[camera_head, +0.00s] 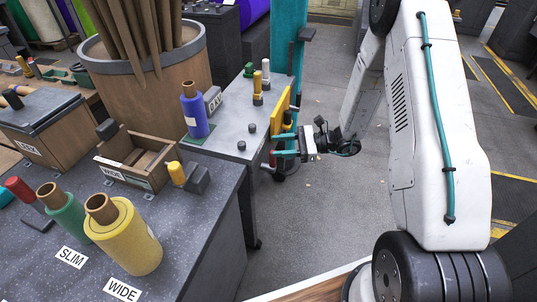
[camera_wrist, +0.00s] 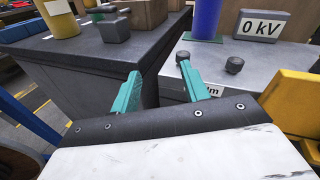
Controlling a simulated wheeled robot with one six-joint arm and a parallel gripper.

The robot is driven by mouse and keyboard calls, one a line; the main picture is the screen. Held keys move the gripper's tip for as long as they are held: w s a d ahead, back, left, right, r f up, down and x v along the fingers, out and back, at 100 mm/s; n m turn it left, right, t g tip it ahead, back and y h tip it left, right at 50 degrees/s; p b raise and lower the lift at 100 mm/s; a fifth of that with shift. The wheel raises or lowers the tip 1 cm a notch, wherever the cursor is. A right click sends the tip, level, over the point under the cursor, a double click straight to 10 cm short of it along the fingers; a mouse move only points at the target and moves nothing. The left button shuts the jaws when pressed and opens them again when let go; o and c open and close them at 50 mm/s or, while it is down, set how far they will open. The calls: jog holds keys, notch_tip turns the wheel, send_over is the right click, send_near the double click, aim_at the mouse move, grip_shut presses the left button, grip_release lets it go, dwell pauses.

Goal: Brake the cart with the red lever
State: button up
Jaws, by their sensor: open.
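The cart (camera_head: 228,148) has a grey top and small wheels and stands beside the dark speckled table. Its grey top also shows in the wrist view (camera_wrist: 225,62). A small red piece (camera_head: 272,158), probably the red lever, shows at the cart's right side, just below my gripper's fingers; most of it is hidden. My gripper (camera_head: 276,145) is at the cart's right edge, fingers apart, with nothing seen between them. In the wrist view, its teal fingers (camera_wrist: 160,75) reach toward the cart's edge and the dark table. I see no red lever there.
A blue roll (camera_head: 194,112), yellow-capped post (camera_head: 257,88) and dark knobs stand on the cart. A yellow panel (camera_head: 285,108) rises at its right edge, close to my gripper. The dark table (camera_head: 195,225) holds yellow and green rolls. Open floor (camera_head: 310,210) lies right of the cart.

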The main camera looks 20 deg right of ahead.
jog(key=w+d+f+m+t+h, duration=0.2)
jog(key=w+d+f+m+t, duration=0.15)
jog(key=f+m+t, duration=0.45)
jog(key=n+g, duration=0.2)
send_over(268, 164)
notch_tip(268, 164, down, 2)
jog(key=shift+s+f, duration=0.1)
jog(key=shift+s, duration=0.05)
grip_shut()
